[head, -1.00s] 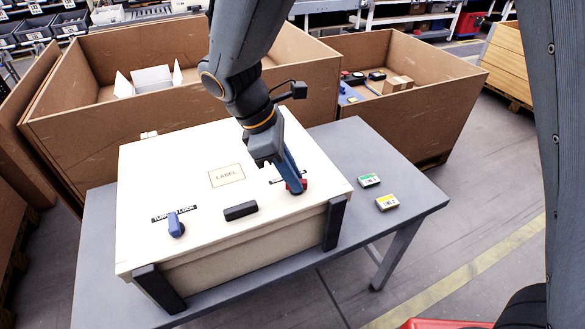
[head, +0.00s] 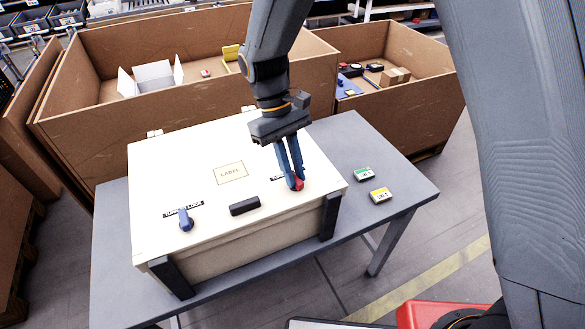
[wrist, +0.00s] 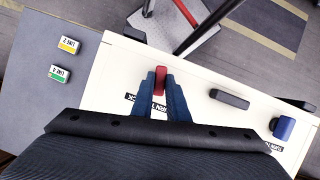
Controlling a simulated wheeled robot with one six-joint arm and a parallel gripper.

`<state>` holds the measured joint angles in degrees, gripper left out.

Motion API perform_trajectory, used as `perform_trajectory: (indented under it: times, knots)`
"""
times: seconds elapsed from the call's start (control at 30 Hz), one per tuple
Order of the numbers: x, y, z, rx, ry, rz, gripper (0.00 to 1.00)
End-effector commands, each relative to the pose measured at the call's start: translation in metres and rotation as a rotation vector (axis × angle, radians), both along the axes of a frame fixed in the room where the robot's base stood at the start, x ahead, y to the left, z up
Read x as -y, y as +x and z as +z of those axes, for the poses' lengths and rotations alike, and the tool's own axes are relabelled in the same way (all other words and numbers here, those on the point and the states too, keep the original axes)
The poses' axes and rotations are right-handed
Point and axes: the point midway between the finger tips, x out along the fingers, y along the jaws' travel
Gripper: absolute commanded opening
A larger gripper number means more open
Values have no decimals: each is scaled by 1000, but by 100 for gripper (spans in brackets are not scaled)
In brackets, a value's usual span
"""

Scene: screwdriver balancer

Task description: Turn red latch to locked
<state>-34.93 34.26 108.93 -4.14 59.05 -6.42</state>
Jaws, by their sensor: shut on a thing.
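The red latch (head: 299,184) is on the right part of the lid of the cream box (head: 160,235). In the wrist view the red latch (wrist: 160,80) stands between my blue fingertips and points away from my palm. My gripper (head: 296,182) comes down from above and is shut on the red latch; its fingers partly hide the latch in the head view. A dark label strip (wrist: 146,104) beside the latch is partly covered by my fingers. A blue latch (head: 186,220) is on the left part of the lid, upright in the head view.
The box stands on a grey table (head: 400,195). A green-marked block (head: 363,174) and a yellow-marked block (head: 380,195) lie right of it. A black handle (head: 244,206) sits between the latches. Large brown bins (head: 180,110) stand behind.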

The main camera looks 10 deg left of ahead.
Motion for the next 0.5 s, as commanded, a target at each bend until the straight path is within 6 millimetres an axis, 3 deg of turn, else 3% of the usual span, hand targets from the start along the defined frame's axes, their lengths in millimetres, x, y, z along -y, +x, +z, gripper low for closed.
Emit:
perform_trajectory:
  times: [0.5]
  knots:
    - [1,1,1,0,1,-223,0]
